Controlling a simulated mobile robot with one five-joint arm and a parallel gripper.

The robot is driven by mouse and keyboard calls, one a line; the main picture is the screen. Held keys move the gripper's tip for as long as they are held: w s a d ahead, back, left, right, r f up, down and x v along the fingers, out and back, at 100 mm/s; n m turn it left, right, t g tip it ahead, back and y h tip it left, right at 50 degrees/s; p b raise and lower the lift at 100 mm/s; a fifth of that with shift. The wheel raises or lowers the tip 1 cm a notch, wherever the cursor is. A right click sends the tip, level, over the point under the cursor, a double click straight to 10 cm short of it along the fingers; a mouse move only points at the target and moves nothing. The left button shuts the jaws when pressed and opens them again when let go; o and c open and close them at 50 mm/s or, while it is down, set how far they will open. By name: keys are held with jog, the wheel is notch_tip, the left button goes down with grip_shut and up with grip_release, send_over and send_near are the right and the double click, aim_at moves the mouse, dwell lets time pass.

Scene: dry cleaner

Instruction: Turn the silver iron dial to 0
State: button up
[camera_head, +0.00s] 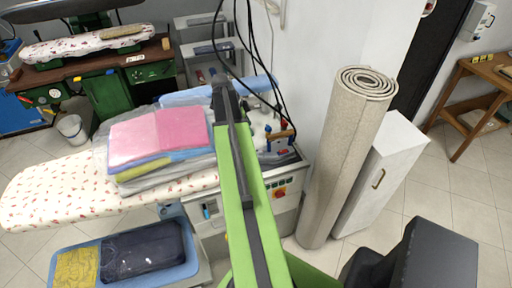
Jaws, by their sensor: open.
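An iron with a brown handle and blue parts (279,135) stands on the top of the ironing station, just right of my arm. It is small here, and I cannot make out a dial or its setting on it. On the station's front panel is a red knob on a yellow plate (280,193). My green arm reaches forward over the station. My gripper (222,86) is at its dark far end, above the back of the station, left of the iron and apart from it. It is open; its fingertips are hard to make out.
Folded pink cloth (160,135) lies on the patterned ironing board (50,197). Black cables (262,60) hang behind the arm. A rolled carpet (345,155) and a white cabinet (388,165) stand right. A blue tub (190,268) is below left. Floor is free further right.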

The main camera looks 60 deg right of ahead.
aim_at(261, 150)
jog(key=b+x, duration=0.4)
jog(key=x, duration=0.1)
jog(key=b+x, duration=0.5)
jog(key=w+b+x, duration=0.1)
jog(key=b+x, duration=0.4)
jog(key=x, duration=0.1)
jog(key=shift+w+a+f, duration=0.1)
jog(key=shift+a+f, duration=0.15)
jog(key=shift+a, duration=0.15)
jog(key=shift+d+f+b, duration=0.2)
jog(key=shift+f+b, duration=0.15)
jog(key=shift+b, duration=0.2)
jog(key=shift+s, duration=0.2)
